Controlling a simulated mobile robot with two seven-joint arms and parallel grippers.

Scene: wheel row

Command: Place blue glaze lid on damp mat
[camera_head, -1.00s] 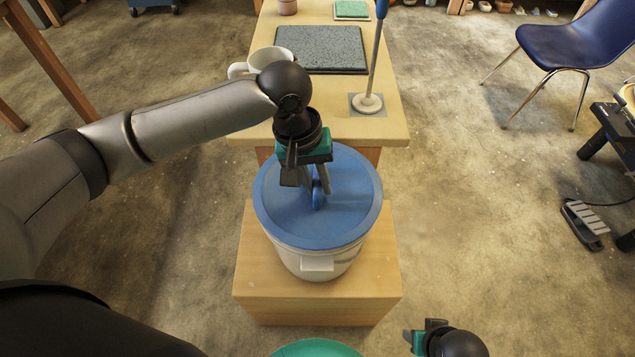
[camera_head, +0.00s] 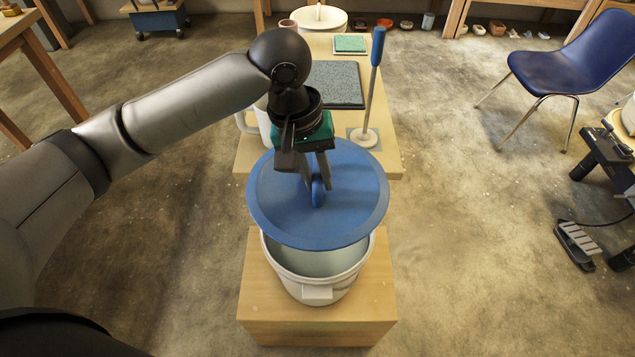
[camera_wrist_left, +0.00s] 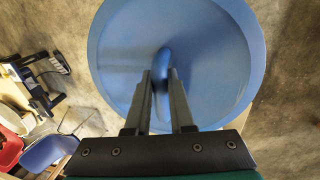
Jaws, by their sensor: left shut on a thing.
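The blue glaze lid (camera_head: 275,205) is a round blue disc held in the air above the white bucket (camera_head: 318,289). My left gripper (camera_head: 317,187) is shut on the lid's upright blue handle. The left wrist view shows the lid (camera_wrist_left: 215,60) with its handle (camera_wrist_left: 164,68) between the two fingers (camera_wrist_left: 162,95). The bucket's open mouth shows below the lid's near edge. The damp mat (camera_head: 338,83), a grey speckled rectangle, lies on the wooden table beyond the lid, its left part hidden by my arm. My right gripper is not in view.
The bucket stands on a wooden block (camera_head: 318,329). A blue-handled rod on a round white foot (camera_head: 365,138) stands at the table's near right, beside the mat. A white mug (camera_head: 248,124) is at the left, partly hidden. A small green pad (camera_head: 350,44) lies farther back.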

